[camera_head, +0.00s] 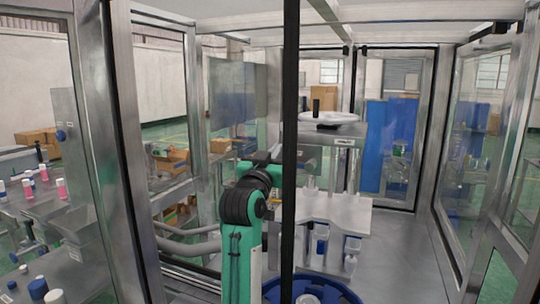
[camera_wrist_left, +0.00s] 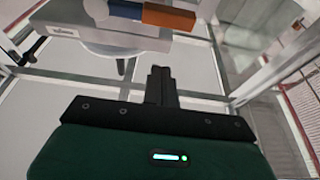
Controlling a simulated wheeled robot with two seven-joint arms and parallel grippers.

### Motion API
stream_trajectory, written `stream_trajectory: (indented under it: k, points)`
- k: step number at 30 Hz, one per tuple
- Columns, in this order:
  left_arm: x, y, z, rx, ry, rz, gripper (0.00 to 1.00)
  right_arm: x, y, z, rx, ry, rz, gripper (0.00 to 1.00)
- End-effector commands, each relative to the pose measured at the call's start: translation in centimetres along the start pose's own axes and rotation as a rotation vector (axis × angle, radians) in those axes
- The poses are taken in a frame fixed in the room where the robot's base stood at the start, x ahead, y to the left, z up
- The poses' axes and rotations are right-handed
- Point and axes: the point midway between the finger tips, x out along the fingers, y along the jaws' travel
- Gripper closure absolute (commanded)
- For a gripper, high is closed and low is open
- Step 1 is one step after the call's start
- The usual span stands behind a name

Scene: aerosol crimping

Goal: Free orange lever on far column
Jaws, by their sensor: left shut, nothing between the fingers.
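An orange lever (camera_wrist_left: 169,17) shows at the top of the left wrist view, attached to a blue piece (camera_wrist_left: 126,9) beside a grey machine block (camera_wrist_left: 85,32). My left gripper (camera_wrist_left: 161,72) is shut and empty, its dark fingers pointing up the picture toward the lever, with a visible gap below it. In the head view my green and black left arm reaches into the machine frame, and a dark vertical post partly hides its end. I cannot make out the lever clearly in the head view. My right gripper is not in view.
A dark post (camera_head: 290,90) stands in front of the arm. A round white plate (camera_head: 329,118) tops the machine, above a grey platform (camera_head: 340,212). Glass panels and metal posts enclose the space; grey floor at right is clear.

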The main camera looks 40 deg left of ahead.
Motion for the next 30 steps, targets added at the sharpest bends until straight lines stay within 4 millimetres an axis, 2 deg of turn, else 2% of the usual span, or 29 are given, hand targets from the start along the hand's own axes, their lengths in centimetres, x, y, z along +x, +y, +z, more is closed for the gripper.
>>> stream_trajectory:
  k: [1,5,7,15,30]
  points:
    - [1.4,0.0,-0.5,-0.002,-0.004,0.0,1.0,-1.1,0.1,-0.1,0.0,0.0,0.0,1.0]
    - [4.0,0.0,-0.5,-0.001,-0.004,0.001,1.0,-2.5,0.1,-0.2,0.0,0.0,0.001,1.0]
    - [3.4,0.1,1.0,0.0,-0.006,0.002,1.0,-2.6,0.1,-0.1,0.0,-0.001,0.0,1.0]
    - [2.4,0.0,3.2,0.0,-0.003,0.001,1.0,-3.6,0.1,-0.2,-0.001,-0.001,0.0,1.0]
    - [2.2,0.0,3.9,-0.001,-0.001,0.001,1.0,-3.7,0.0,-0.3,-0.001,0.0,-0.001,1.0]
